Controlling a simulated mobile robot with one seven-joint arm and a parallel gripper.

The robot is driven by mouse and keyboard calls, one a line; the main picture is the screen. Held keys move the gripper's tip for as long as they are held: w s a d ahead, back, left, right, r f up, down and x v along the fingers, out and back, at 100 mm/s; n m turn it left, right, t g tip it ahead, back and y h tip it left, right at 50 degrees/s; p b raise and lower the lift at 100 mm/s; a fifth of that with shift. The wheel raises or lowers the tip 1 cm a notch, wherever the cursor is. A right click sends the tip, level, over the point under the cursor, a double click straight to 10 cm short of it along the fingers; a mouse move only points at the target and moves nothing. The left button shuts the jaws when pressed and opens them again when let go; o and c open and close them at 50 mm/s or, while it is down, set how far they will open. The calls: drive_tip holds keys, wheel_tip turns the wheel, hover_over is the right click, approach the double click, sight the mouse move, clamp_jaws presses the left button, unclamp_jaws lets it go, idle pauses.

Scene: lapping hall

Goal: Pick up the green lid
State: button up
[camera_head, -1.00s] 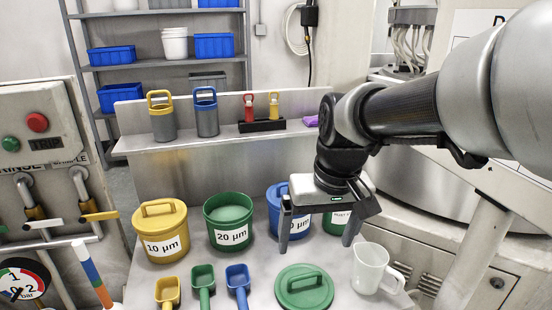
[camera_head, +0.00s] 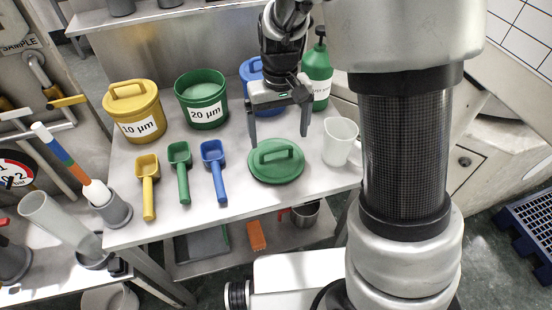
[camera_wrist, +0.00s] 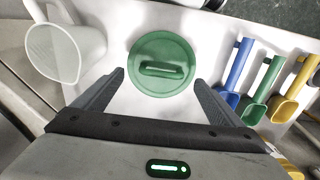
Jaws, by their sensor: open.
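The green lid (camera_head: 276,161) lies flat on the steel table, with its bar handle facing up. In the wrist view the green lid (camera_wrist: 161,65) shows whole, ahead of and between my fingertips, and nothing touches it. My gripper (camera_head: 279,138) is open and empty, above the table and just behind the lid in the head view. In the wrist view my gripper (camera_wrist: 160,80) has its two fingers spread wide apart. The open green 20 µm tub (camera_head: 203,112) stands to the left of my gripper, with pale contents showing.
A clear jug (camera_head: 340,141) stands just right of the lid. Yellow (camera_head: 148,185), green (camera_head: 180,172) and blue (camera_head: 214,170) scoops lie to its left. A yellow lidded tub (camera_head: 136,120), a partly hidden blue tub (camera_head: 250,70) and a green bottle (camera_head: 317,75) stand behind.

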sight(276, 150)
drive_tip(key=f, duration=0.2)
drive_tip(key=f+b, duration=0.1)
drive_tip(key=f, duration=0.4)
drive_tip(key=shift+w+a+f, duration=0.3)
drive_tip(key=shift+w, duration=0.05)
drive_tip(key=c, duration=1.1)
drive_tip(key=shift+r, duration=0.1)
drive_tip(key=shift+c, duration=0.2)
